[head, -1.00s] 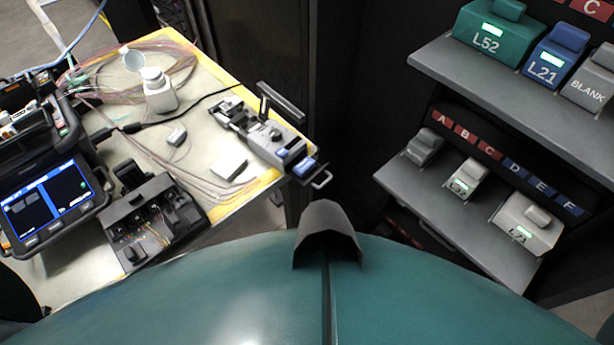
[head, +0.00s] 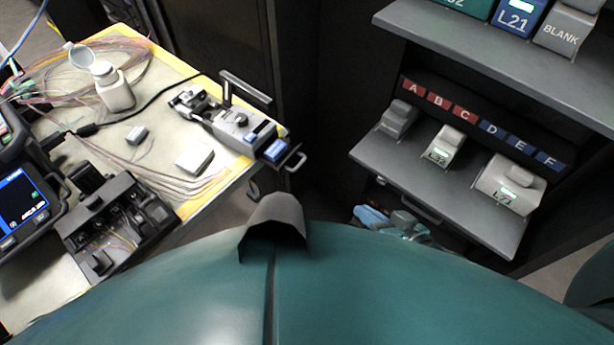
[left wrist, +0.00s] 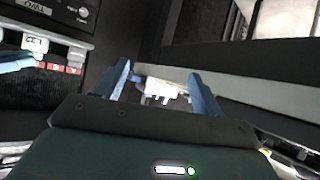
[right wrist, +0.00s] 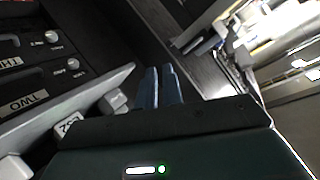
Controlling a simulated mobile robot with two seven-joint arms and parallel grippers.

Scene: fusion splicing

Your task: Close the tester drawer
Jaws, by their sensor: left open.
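The tester (head: 232,122) is a grey device at the right edge of the table in the head view. Its drawer (head: 277,150), with blue parts and a metal loop handle (head: 296,161), sticks out past the table edge. My right gripper (head: 368,214) is low under the shelves, to the right of the drawer and apart from it. Its blue fingers also show together and empty in the right wrist view (right wrist: 160,72). My left gripper (left wrist: 160,76) is open in the left wrist view, with nothing clearly held; it is not visible in the head view.
Shelves with labelled boxes, such as L21 (head: 507,187), stand at the right. A white bottle (head: 113,88), a small white box (head: 195,157), a black splicing tray (head: 118,220) and loose fibres lie on the table. A dark gap separates table and shelves.

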